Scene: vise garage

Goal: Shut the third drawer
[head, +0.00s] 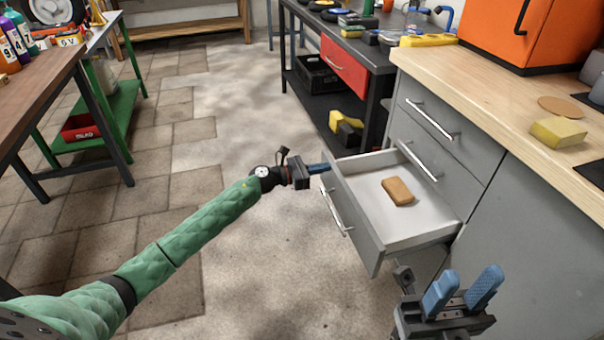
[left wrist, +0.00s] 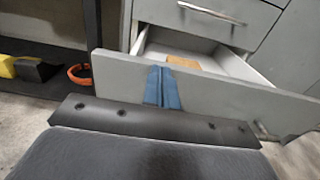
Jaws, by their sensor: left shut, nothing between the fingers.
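The third drawer (head: 355,215), grey with a bar handle on its front, is pulled out from the grey cabinet under the wooden worktop. A brown block (head: 397,191) lies inside it, and part of the block shows in the left wrist view (left wrist: 184,62). My left gripper (head: 319,168) is shut and empty at the upper far end of the drawer front. In the left wrist view its blue fingers (left wrist: 164,88) are together before the drawer front (left wrist: 225,95); I cannot tell whether they touch it. My right gripper (head: 463,290) is open and empty, near the cabinet at the lower right.
Two shut drawers (head: 425,118) are above the open one. A yellow sponge (head: 558,132) and an orange box (head: 520,35) are on the worktop. A black workbench with a red drawer (head: 345,68) adjoins the cabinet. The floor left of the drawer is clear.

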